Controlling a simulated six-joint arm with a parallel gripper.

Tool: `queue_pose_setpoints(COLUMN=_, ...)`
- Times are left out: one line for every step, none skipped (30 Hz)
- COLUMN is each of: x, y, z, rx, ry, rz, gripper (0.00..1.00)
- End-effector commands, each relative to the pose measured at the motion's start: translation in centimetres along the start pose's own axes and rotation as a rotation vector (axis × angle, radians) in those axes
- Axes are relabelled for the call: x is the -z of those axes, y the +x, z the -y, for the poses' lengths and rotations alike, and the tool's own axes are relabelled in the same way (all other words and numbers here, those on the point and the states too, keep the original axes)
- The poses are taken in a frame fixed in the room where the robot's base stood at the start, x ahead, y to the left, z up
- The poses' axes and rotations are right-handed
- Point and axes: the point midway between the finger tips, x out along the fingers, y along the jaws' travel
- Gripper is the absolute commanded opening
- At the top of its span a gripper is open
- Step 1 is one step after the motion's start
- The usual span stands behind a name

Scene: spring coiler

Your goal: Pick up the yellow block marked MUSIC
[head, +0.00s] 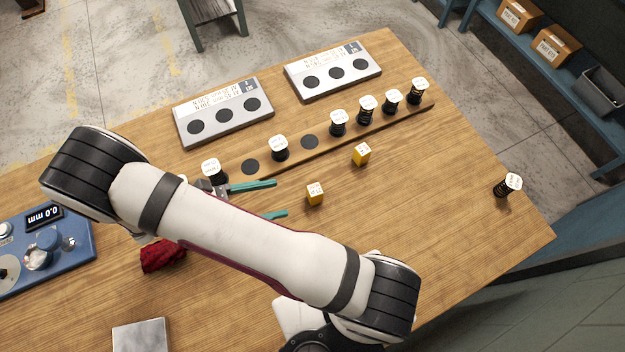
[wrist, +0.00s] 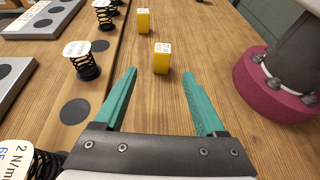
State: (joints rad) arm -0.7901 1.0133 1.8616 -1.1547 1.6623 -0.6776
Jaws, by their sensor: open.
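Two small yellow blocks with white labelled tops stand on the wooden table. The nearer block (head: 315,194) is just ahead of my fingertips and shows upright in the wrist view (wrist: 161,60). The farther block (head: 361,155) stands beyond it, slightly left in the wrist view (wrist: 143,22). The print on both labels is too small to read, so I cannot tell which is marked MUSIC. My gripper (head: 281,198) has teal fingers, spread apart and empty. In the wrist view my gripper (wrist: 159,74) points at the nearer block, which lies between the finger lines but beyond the tips.
A wooden strip (head: 295,157) with several black springs and dark round spots runs left of the blocks in the wrist view. Two grey trays (head: 228,125) (head: 333,78) lie behind it. A red cloth (head: 162,256) lies near my arm.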

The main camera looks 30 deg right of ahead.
Motion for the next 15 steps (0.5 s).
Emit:
queue_pose_setpoints(x=-0.1, y=1.4, z=0.0, rx=0.004, ry=-0.001, rz=0.003, gripper=0.72)
queue_pose_setpoints(x=-0.1, y=2.1, z=0.1, rx=0.004, ry=-0.001, rz=0.003, gripper=0.72)
queue_pose_setpoints(x=-0.1, y=3.0, z=0.1, rx=0.005, ry=-0.001, rz=0.002, gripper=0.72)
queue_pose_setpoints(x=-0.1, y=3.6, z=0.1, rx=0.004, ry=0.0, rz=0.002, gripper=0.72)
queue_pose_setpoints(x=-0.1, y=4.1, z=0.0, rx=0.004, ry=0.0, rz=0.002, gripper=0.72)
queue_pose_setpoints(x=0.0, y=4.6, z=0.0, rx=0.003, ry=0.001, rz=0.001, gripper=0.72)
queue_pose_setpoints(x=0.0, y=4.9, z=0.1, rx=0.003, ry=0.0, rz=0.001, gripper=0.72)
queue_pose_setpoints(x=0.0, y=5.2, z=0.1, rx=0.003, ry=0.001, rz=0.0, gripper=0.72)
queue_pose_setpoints(x=-0.1, y=5.9, z=0.2, rx=0.004, ry=0.001, rz=0.0, gripper=0.72)
queue_pose_setpoints(x=-0.1, y=6.5, z=0.3, rx=0.006, ry=0.0, rz=0.001, gripper=0.72)
queue_pose_setpoints(x=-0.1, y=7.2, z=0.3, rx=0.005, ry=0.0, rz=0.001, gripper=0.72)
queue_pose_setpoints(x=-0.1, y=8.0, z=0.5, rx=0.006, ry=-0.001, rz=0.001, gripper=0.72)
queue_pose_setpoints(x=-0.1, y=8.6, z=0.5, rx=0.006, ry=0.001, rz=0.001, gripper=0.72)
queue_pose_setpoints(x=-0.1, y=9.1, z=0.4, rx=0.005, ry=0.0, rz=0.0, gripper=0.72)
queue_pose_setpoints(x=-0.1, y=9.7, z=0.5, rx=0.006, ry=0.002, rz=0.0, gripper=0.72)
